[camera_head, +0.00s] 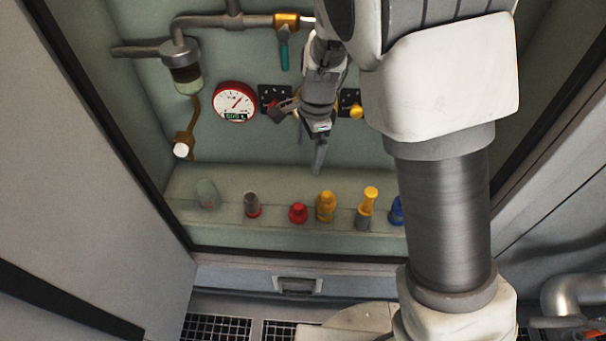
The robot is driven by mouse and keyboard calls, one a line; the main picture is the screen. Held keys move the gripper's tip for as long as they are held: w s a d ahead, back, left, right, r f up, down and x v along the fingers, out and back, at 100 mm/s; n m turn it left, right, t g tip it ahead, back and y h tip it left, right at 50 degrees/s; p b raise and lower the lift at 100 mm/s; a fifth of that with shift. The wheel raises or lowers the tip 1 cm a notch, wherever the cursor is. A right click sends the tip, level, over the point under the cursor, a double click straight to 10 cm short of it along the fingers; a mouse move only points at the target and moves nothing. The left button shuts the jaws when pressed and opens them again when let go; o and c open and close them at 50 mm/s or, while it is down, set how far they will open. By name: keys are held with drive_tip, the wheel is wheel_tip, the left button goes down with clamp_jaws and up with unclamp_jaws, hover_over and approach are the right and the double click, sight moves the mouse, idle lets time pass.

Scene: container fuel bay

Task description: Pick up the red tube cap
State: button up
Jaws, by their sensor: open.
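A small red cap-like piece (298,213) sits on the pale green ledge (225,229) near its front edge. It looks like the red tube cap. Left of it, a grey cylinder with a red base (252,203) stands on the same ledge. My gripper (318,165) points down above and behind the ledge, a little right of the red piece and apart from it. It is open, seen nearly edge-on, with nothing visible between the fingers. My arm hides part of the bay on the right.
A yellow piece (326,207), a yellow-topped grey cylinder (368,206) and a partly hidden blue piece (397,211) stand to the right. A pale translucent piece (207,194) is at far left. A gauge (235,102), pipe (235,21) and filter bowl (187,78) are on the back wall.

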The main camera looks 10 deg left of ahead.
drive_tip(key=m+h+b, duration=0.1)
drive_tip(key=m+b, duration=0.1)
hover_over(298, 206)
wheel_tip(298, 206, down, 10)
drive_tip(key=f+b, duration=0.1)
drive_tip(key=f, duration=0.3)
drive_tip(key=f+b, duration=0.2)
drive_tip(key=f, duration=0.2)
drive_tip(key=f+b, duration=0.1)
drive_tip(key=f, duration=0.3)
drive_tip(key=shift+a+b, duration=0.3)
drive_tip(key=shift+a, duration=0.05)
drive_tip(key=shift+d+f+b, duration=0.2)
drive_tip(key=shift+f+b, duration=0.5)
drive_tip(key=shift+f, duration=0.65)
drive_tip(key=shift+d+f+b, duration=0.2)
drive_tip(key=shift+f+b, duration=0.5)
drive_tip(key=shift+f, duration=0.6)
drive_tip(key=shift+r, duration=0.1)
drive_tip(key=c, duration=1.3)
